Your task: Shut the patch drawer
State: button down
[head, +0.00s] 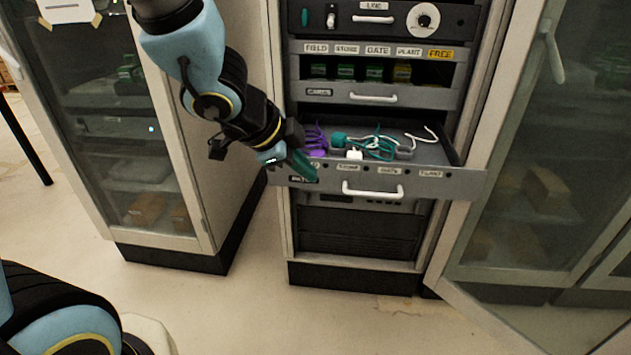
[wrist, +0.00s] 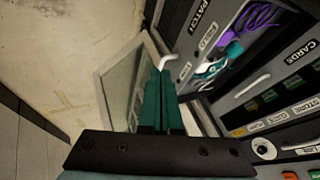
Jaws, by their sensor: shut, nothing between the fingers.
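The patch drawer (head: 455,182) is pulled out of the rack in the head view. Its grey front has a white handle (head: 372,190) and small labels. Purple cables (head: 316,138), teal cables (head: 378,145) and white plugs lie inside. My gripper (head: 305,170) is shut and empty at the left end of the drawer front, covering part of its PATCH label. I cannot tell whether it touches the front. In the wrist view the teal fingers (wrist: 160,85) are together, with the drawer front (wrist: 208,22) to their right and the white handle (wrist: 168,62) near their tips.
Above is the CARDS drawer (head: 290,68), with its handle (head: 373,97), and a panel with a dial (head: 422,20). An open glass door (head: 545,200) stands at right. A glass cabinet (head: 130,150) stands at left. The floor in front (head: 260,315) is clear.

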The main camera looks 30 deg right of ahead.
jog(key=p, duration=0.3)
send_near(339, 187)
jog(key=f, duration=0.1)
jog(key=d+f, duration=0.1)
jog(key=s+f, duration=0.1)
jog(key=shift+d+f, duration=0.3)
jog(key=shift+f, duration=0.05)
jog(key=shift+w+d+f+p, duration=0.15)
jog(key=shift+w+d+p, duration=0.15)
jog(key=shift+w+d, duration=0.35)
jog(key=shift+a, duration=0.1)
jog(key=shift+w, duration=0.1)
